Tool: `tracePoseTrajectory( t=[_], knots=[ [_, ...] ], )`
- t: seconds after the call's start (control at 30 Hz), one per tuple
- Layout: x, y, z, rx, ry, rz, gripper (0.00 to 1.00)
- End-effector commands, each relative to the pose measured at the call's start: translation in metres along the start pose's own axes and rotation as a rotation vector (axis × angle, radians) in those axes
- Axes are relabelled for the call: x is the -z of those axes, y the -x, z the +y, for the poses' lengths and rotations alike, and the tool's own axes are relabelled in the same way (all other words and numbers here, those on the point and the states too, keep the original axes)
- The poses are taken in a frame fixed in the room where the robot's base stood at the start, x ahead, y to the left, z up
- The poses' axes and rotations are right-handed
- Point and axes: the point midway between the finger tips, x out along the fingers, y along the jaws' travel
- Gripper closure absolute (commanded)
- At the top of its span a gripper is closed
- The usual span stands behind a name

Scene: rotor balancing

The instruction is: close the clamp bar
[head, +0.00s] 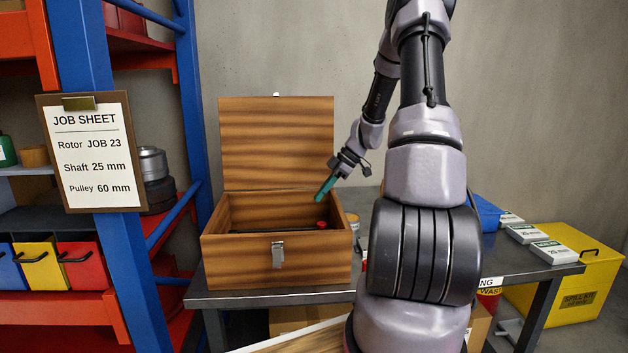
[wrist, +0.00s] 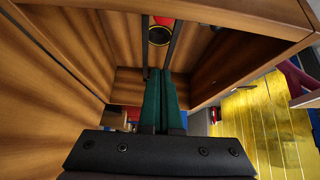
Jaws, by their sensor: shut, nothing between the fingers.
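An open wooden box (head: 232,250) stands on the grey workbench, its lid (head: 270,140) upright at the back. A dark bar (head: 275,231) shows low inside it, with a small red part (head: 322,224) at its right end; I cannot tell whether this is the clamp bar. My gripper (head: 322,196), with green fingers, is shut and empty, over the right part of the box opening. In the wrist view, the shut fingers (wrist: 163,72) point along the wooden walls. Dark narrow bars (wrist: 174,40) and a red part with a black-and-yellow ring (wrist: 160,33) show ahead of them.
The workbench (head: 265,297) carries small white boxes (head: 553,252) at the right. A yellow spill bin (head: 575,300) stands right of it. A blue and red shelf rack (head: 100,190) with a job sheet (head: 92,150) stands close on the left. My arm hides the bench's middle.

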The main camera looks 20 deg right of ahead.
Motion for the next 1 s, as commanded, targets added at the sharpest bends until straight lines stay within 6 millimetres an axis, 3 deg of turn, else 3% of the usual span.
tracePoseTrajectory(
  t=[0.2, 0.47, 0.83, 1.0],
  knots=[
    [-0.017, -0.010, 0.000, 0.000, -0.002, 0.000, 1.00],
    [-0.021, -0.012, 0.000, -0.001, 0.000, -0.001, 1.00],
    [-0.019, -0.012, 0.000, -0.001, 0.001, -0.001, 1.00],
    [-0.001, -0.008, 0.006, -0.001, 0.006, -0.001, 1.00]
  ],
)
